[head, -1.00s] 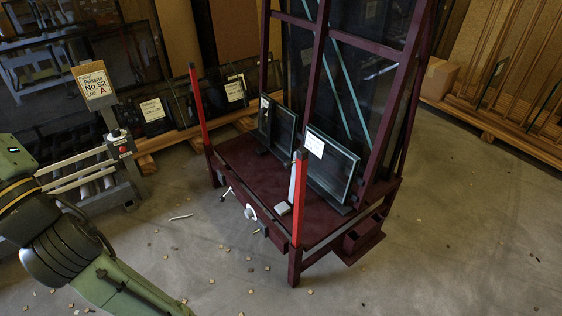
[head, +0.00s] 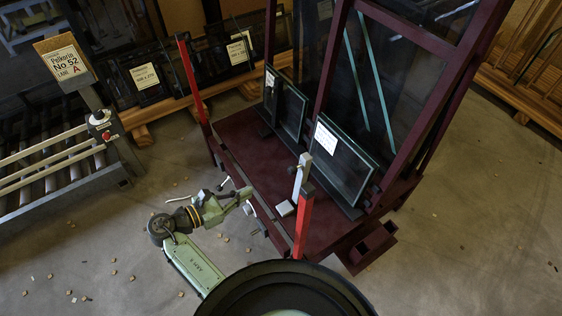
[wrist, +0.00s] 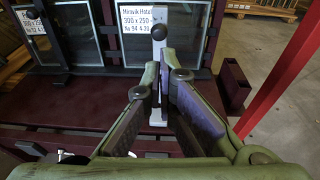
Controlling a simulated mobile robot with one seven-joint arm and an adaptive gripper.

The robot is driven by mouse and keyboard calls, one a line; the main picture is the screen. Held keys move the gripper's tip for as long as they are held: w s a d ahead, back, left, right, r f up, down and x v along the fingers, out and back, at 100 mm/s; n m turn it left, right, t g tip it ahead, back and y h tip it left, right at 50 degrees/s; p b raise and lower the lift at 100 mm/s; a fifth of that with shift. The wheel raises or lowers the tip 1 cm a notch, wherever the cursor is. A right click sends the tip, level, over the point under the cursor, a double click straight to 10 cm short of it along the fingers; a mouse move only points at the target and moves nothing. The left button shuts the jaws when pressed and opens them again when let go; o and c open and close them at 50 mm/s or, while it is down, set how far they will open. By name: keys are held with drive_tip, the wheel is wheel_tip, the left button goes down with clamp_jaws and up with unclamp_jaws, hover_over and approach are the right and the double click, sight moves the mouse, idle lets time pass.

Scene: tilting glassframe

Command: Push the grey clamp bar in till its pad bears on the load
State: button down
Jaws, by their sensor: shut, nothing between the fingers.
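The grey clamp bar (head: 302,172) stands upright on the dark red rack's deck, beside the red post. It also shows in the wrist view (wrist: 158,52), with a dark round knob on its near face. The load is a dark-framed glass pane (head: 342,160) with a white label, leaning behind the bar; it also shows in the wrist view (wrist: 118,45). I cannot tell whether the bar's pad touches it. My gripper (wrist: 164,76) is shut and empty, in front of the bar, hiding its lower part. In the head view my gripper (head: 246,193) is at the deck's front edge, left of the bar.
Red posts stand at the deck's front left (head: 193,90) and front right (head: 303,225). A second framed pane (head: 284,103) leans on the deck. A grey block (head: 285,208) lies near the bar. A roller conveyor (head: 60,165) stands at left. Small scraps litter the open floor.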

sight(289, 173)
drive_tip(key=p+x, duration=0.2)
drive_tip(key=x, duration=1.1)
drive_tip(key=shift+w+d, duration=0.1)
drive_tip(key=shift+d, duration=0.3)
